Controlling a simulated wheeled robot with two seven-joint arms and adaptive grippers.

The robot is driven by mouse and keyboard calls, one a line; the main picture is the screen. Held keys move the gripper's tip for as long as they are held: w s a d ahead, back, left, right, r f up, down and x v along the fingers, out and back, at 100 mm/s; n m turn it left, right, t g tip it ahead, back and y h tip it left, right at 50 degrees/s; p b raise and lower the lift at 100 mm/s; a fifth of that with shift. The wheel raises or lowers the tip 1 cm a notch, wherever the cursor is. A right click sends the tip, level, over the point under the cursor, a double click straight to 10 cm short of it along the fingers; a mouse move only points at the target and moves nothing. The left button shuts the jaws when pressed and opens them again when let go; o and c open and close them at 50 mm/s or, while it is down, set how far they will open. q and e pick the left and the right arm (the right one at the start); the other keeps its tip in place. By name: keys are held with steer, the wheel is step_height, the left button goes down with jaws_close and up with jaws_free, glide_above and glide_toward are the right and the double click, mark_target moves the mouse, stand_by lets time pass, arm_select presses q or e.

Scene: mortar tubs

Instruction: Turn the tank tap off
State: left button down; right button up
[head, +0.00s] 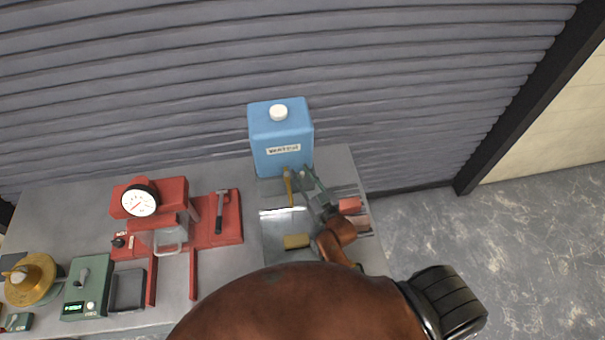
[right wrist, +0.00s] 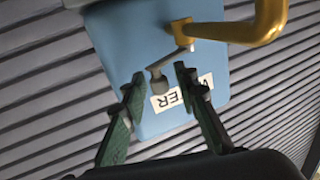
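The blue water tank (head: 281,143) with a white cap stands at the back of the bench. Its brass tap (head: 288,186) comes out low on the front; in the right wrist view the brass spout (right wrist: 250,28) curves at the upper right. A grey tap lever (right wrist: 175,58) with a dark knob at its end reaches down from the tap body. My right gripper (head: 304,178) is at the tap. In the right wrist view its green fingers (right wrist: 160,80) are open, one on either side of the knob. I cannot tell whether either touches it. My left gripper is not in view.
A metal tray (head: 270,228) lies below the tap, with a yellowish block (head: 296,241) by it. Red blocks (head: 350,204) lie to the right. A red press with a gauge (head: 140,201), a hammer (head: 221,210) and a green scale (head: 86,287) stand to the left.

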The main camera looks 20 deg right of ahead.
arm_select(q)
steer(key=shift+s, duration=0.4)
arm_select(e)
jaws_close()
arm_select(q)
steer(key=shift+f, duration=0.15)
arm_select(e)
steer(key=shift+w+n+y, duration=0.1)
steer(key=shift+n+y, duration=0.2)
steer(key=shift+w+d+n+y+b, duration=0.1)
steer(key=shift+d+n+y+b, duration=0.15)
steer(key=shift+y, duration=0.25)
steer(key=shift+w+n+y+b, duration=0.1)
steer(key=shift+n+y+b, duration=0.05)
steer(key=shift+n+y, duration=0.3)
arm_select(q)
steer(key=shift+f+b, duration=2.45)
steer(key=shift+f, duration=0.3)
arm_select(e)
steer(key=shift+w+d+n+g+y, duration=0.1)
steer(key=shift+w+n+g+y, duration=0.3)
steer(key=shift+y, duration=0.5)
steer(key=shift+w+d+n+g+y, duration=0.15)
steer(key=shift+n+g+y, duration=0.3)
steer(key=shift+n+y, duration=0.4)
steer(key=shift+w+d+n+g+y, duration=0.1)
steer(key=shift+w+n+g+y, duration=0.3)
steer(key=shift+y, duration=0.6)
steer(key=shift+r, duration=0.1)
